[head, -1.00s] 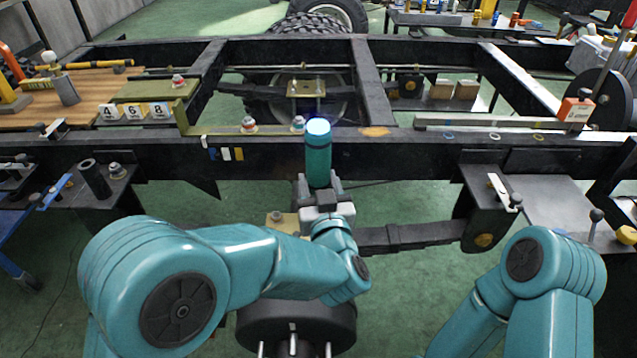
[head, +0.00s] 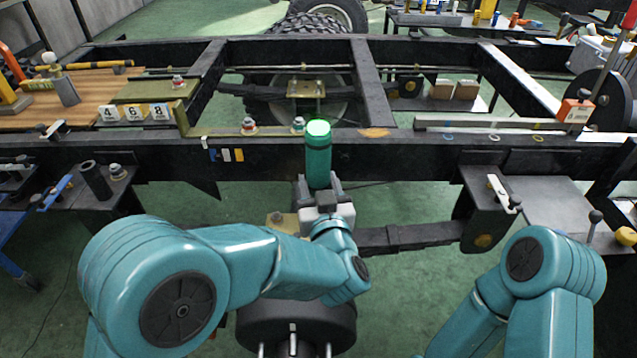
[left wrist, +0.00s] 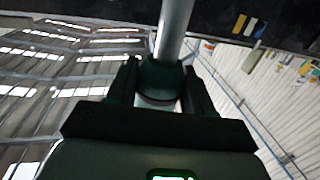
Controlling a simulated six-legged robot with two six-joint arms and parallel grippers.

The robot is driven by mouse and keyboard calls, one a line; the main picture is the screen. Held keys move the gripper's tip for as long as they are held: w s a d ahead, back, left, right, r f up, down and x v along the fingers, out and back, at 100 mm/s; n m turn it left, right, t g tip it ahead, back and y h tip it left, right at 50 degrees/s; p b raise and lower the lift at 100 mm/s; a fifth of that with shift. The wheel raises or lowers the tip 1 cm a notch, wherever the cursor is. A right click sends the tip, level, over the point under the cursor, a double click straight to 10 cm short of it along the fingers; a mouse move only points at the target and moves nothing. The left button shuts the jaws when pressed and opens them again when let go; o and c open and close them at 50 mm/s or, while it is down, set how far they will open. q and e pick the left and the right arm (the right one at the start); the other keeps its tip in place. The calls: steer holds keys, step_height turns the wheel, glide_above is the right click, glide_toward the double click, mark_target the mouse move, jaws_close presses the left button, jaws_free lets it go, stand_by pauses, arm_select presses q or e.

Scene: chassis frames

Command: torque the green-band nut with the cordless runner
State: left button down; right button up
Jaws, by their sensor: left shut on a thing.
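My left gripper (head: 319,190) is shut on the cordless runner (head: 319,158), a green cylinder held upright against the near side of the dark chassis rail. Nuts with pale and reddish parts stand on the rail, one (head: 249,126) further left and one (head: 298,124) just left of the runner. I cannot make out a green band. My right gripper is not in view.
Colour strips (head: 226,154) mark the rail's side. A side shelf (head: 75,196) at left holds a dark cylinder and a nut.

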mark_target(321, 159)
arm_select(q)
steer(key=shift+r+p, duration=0.8)
steer(key=shift+r, duration=0.75)
step_height(321, 159, up, 5)
steer(key=p, duration=0.4)
steer(key=shift+r, duration=0.1)
